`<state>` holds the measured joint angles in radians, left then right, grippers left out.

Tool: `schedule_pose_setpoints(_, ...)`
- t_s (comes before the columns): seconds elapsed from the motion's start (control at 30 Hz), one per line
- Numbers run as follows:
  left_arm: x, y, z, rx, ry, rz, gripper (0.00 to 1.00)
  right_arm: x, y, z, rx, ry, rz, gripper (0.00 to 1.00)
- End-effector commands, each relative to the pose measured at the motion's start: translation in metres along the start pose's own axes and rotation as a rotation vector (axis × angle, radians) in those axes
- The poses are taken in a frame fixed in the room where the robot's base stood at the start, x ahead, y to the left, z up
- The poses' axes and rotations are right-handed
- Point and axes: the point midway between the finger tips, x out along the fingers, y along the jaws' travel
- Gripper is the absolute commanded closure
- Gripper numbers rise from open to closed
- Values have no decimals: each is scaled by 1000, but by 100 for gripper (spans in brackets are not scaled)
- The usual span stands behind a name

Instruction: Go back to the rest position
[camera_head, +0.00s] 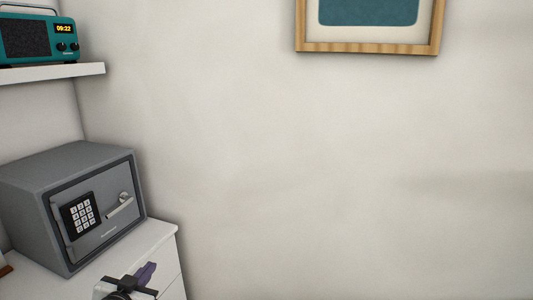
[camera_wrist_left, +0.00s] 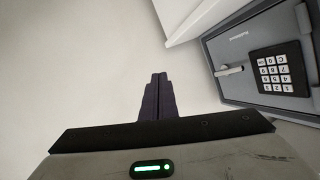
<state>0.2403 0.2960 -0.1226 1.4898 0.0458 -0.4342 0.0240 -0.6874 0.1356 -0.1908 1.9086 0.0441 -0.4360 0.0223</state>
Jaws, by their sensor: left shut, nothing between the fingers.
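My left gripper (camera_head: 149,270) shows at the bottom left of the head view, in front of the white cabinet. Its dark fingers are together and empty, and they also show closed in the left wrist view (camera_wrist_left: 158,78). They point toward bare wall, apart from the safe. My right gripper is in neither view.
A grey safe (camera_head: 95,205) with a keypad and lever handle, its door closed, stands on a white cabinet (camera_head: 158,237). A teal radio (camera_head: 38,36) sits on a white shelf (camera_head: 60,73) above. A wood-framed picture (camera_head: 368,46) hangs on the otherwise bare wall.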

Motion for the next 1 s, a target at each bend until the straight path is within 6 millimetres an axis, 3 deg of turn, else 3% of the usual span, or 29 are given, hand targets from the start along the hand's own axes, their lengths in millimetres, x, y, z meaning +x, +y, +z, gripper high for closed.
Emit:
schedule_pose_setpoints(0.03,-15,22,32,-6,-41,31,100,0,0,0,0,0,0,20)
schedule_pose_setpoints(0.2,-78,89,123,-41,-164,127,100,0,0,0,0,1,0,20)
schedule_pose_setpoints(0.43,-195,166,218,-119,-338,237,100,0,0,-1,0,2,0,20)
schedule_pose_setpoints(0.6,-266,198,252,-173,-435,282,100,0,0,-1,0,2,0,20)
schedule_pose_setpoints(0.7,-288,206,260,-191,-464,294,100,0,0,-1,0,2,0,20)
schedule_pose_setpoints(1.0,-298,210,263,-198,-477,299,100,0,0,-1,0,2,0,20)
